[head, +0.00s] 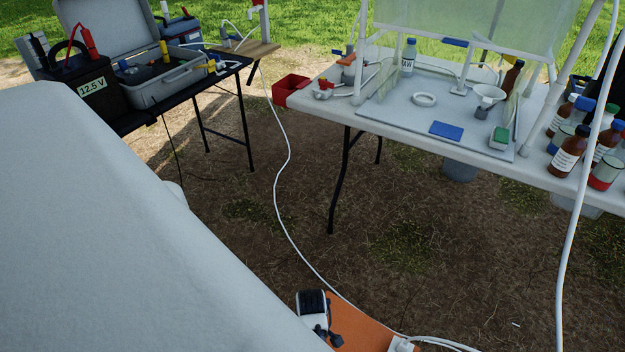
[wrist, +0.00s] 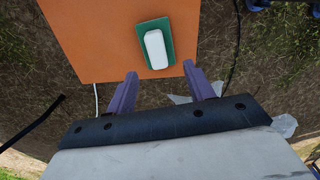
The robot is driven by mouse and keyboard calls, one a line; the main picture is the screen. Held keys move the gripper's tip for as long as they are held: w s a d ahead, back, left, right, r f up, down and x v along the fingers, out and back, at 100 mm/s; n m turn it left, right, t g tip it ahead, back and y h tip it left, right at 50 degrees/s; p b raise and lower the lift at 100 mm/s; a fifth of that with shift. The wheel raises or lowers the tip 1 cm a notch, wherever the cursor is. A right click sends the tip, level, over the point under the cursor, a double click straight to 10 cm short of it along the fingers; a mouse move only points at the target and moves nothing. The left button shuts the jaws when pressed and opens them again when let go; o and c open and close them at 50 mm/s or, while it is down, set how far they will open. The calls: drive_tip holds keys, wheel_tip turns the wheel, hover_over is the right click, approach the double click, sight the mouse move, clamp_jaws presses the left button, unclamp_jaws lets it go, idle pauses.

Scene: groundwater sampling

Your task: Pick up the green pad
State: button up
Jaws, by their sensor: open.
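In the wrist view a green pad (wrist: 153,24) with a white rounded block (wrist: 155,48) on it lies on an orange board (wrist: 90,45). My gripper (wrist: 160,70) shows there with two purple fingers spread apart and nothing between them. The pad is ahead of the fingertips, roughly in line with the gap. In the head view a small green-topped pale item (head: 502,135) lies at the right of the tray on the white table; I cannot tell whether it is the same kind of pad. My gripper is not visible in the head view.
An orange surface (head: 362,325) with a black-and-white device (head: 313,308) is at the head view's bottom. The white table (head: 330,105) carries a blue pad (head: 447,130), a red bin (head: 288,88) and bottles (head: 567,150). A white hose (head: 278,190) crosses the open ground.

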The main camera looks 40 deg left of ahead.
drive_tip(key=f, duration=0.8)
drive_tip(key=shift+w+f+b, duration=0.25)
drive_tip(key=shift+f+b, duration=0.05)
drive_tip(key=shift+f, duration=0.05)
drive_tip(key=c, duration=1)
